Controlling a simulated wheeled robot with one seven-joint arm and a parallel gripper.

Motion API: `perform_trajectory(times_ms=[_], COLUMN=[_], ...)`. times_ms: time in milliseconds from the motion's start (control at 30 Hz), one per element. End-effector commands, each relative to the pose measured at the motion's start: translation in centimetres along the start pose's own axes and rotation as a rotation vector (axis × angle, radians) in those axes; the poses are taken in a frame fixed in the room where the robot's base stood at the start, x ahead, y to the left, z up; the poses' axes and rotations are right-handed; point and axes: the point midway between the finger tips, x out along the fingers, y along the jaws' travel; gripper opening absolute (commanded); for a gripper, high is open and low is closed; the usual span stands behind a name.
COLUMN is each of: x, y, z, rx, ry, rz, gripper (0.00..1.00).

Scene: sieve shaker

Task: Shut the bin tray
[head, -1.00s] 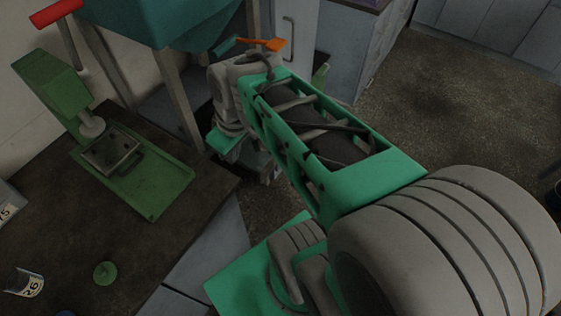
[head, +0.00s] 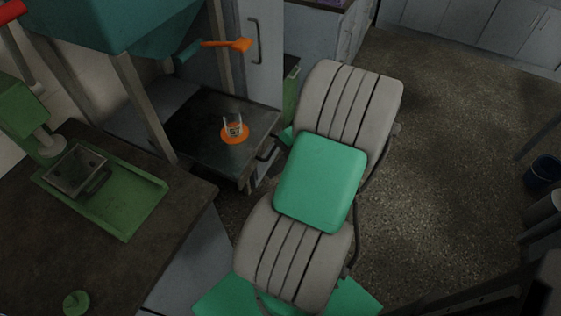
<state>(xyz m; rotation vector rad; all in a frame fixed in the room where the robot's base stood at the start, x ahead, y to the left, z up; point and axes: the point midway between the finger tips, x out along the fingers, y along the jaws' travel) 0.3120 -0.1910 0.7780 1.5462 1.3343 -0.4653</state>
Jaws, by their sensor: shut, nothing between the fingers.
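A dark flat tray (head: 205,139), which I take to be the bin tray, lies under the teal hopper bin (head: 120,28). It juts out to the right past the bin's legs (head: 145,108). A bar handle (head: 267,154) shows at its front right side. A small clear labelled cup (head: 233,127) stands on an orange disc (head: 235,137) on the tray. My arm is folded to the right of the tray. My gripper does not show; my arm links may hide it.
An orange lever (head: 228,43) sticks out beside the bin. At left, a dark worktop (head: 100,235) bears a green press (head: 130,208) with a metal box (head: 76,172) in it. Bare floor (head: 450,130) lies to the right, with a dark bucket (head: 544,172) at the far right.

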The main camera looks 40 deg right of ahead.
Motion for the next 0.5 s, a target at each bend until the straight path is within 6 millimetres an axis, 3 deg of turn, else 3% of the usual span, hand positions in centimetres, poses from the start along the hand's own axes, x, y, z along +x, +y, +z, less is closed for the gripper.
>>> perform_trajectory(times_ms=[167,300,500], x=[3.8,4.6,5.3], y=[0.2,2.5,3.5], z=[-0.1,-0.1,0.0], rx=[-0.002,-0.003,0.000], ry=[0.003,0.000,-0.002], rz=[-0.004,-0.003,-0.002], gripper=[0.00,0.00,0.00])
